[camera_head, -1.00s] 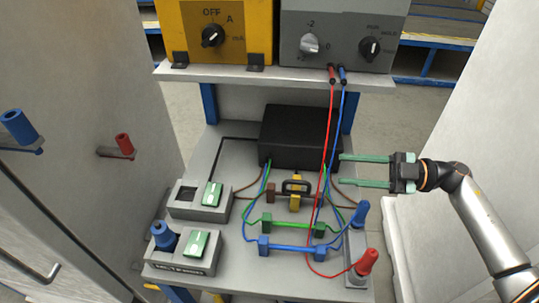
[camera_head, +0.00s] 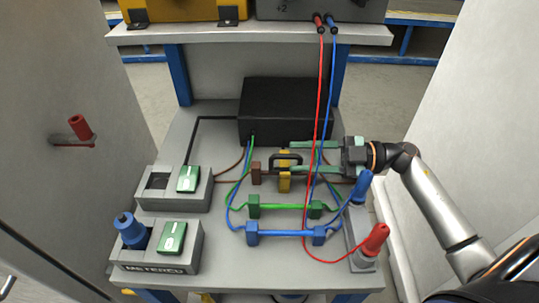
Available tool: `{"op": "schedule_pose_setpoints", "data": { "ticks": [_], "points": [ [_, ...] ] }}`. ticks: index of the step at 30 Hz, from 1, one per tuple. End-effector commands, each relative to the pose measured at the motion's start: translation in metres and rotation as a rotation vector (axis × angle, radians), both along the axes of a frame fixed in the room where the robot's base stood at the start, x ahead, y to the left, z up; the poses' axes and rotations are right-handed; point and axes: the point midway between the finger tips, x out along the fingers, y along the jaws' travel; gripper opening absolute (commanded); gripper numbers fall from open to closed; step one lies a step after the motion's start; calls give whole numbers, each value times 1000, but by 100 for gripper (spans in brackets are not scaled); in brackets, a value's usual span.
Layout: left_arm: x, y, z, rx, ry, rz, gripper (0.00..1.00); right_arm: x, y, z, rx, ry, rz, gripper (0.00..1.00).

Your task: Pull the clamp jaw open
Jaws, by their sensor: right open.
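The clamp (camera_head: 285,182) is yellow with a black handle (camera_head: 284,155) and sits across the brown cable line in the middle of the bench. My right gripper (camera_head: 292,157) comes in from the right with its two green fingers pointing left. Its fingers are open, and their tips reach the right side of the black handle, one beyond it and one on the near side. I cannot tell whether they touch it. My left gripper is not in view.
A black box (camera_head: 288,108) stands just behind the clamp. Red (camera_head: 321,90) and blue cables hang down in front of my gripper's fingers. Green (camera_head: 285,207) and blue (camera_head: 285,232) bars lie nearer. Blue and red plugs (camera_head: 376,239) stand at right, switch boxes (camera_head: 157,249) at left.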

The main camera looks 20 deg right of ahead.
Motion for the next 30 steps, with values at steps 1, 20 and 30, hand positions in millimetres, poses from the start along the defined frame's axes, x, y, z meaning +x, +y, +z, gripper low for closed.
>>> {"op": "schedule_pose_setpoints", "data": {
  "ticks": [1,20,30],
  "points": [
    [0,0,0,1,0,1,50,5,11,2,5,-2,3,45],
    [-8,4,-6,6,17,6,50,31,64,0,0,1,0,45],
    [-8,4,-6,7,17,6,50,31,63,0,0,1,-1,19]
  ]
}}
